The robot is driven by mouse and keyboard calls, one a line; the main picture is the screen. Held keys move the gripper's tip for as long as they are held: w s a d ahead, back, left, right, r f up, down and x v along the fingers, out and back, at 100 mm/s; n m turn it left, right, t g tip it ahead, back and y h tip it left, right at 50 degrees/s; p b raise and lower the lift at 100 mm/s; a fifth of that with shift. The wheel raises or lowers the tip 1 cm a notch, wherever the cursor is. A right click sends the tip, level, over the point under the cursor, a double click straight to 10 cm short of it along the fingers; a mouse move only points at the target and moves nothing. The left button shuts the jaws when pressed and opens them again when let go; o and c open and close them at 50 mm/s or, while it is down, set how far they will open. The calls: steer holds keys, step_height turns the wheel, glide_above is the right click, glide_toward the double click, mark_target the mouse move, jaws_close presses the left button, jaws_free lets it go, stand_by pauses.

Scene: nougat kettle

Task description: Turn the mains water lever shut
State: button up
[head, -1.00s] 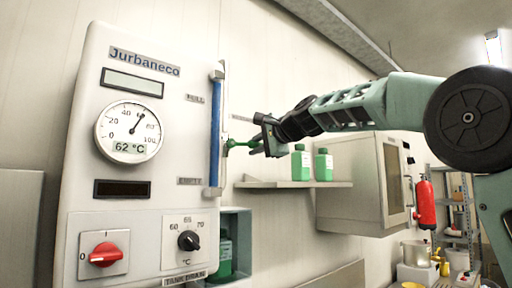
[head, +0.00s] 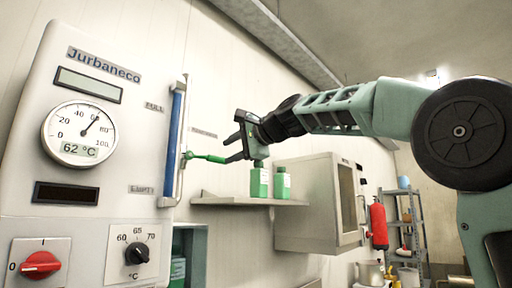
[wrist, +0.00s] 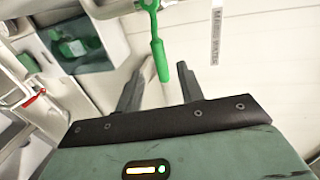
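The green mains water lever (head: 207,157) sticks out to the right from a thin vertical pipe beside the blue tube, roughly level. My gripper (head: 229,150) is open at the lever's free end, with its fingers pointing left towards the pipe. In the wrist view the lever (wrist: 157,50) runs down from the top, and its thick end lies between the two open fingertips (wrist: 160,74). Both fingers look apart from it; whether the end is fully between them in depth I cannot tell. A "mains water" label (wrist: 216,36) is beside the lever in the wrist view.
The white Jurbaneco panel (head: 120,195) with gauge (head: 79,134), red switch (head: 41,265) and black knob (head: 136,253) stands left. A blue level tube (head: 174,135) runs along its edge. Green bottles (head: 260,181) stand on a shelf (head: 230,200) below my gripper, near a wall cabinet (head: 310,205).

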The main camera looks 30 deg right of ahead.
steer(key=b+v, duration=0.2)
steer(key=v, duration=0.7)
steer(key=shift+s+b, duration=0.3)
steer(key=shift+b, duration=0.05)
steer(key=shift+d, duration=0.1)
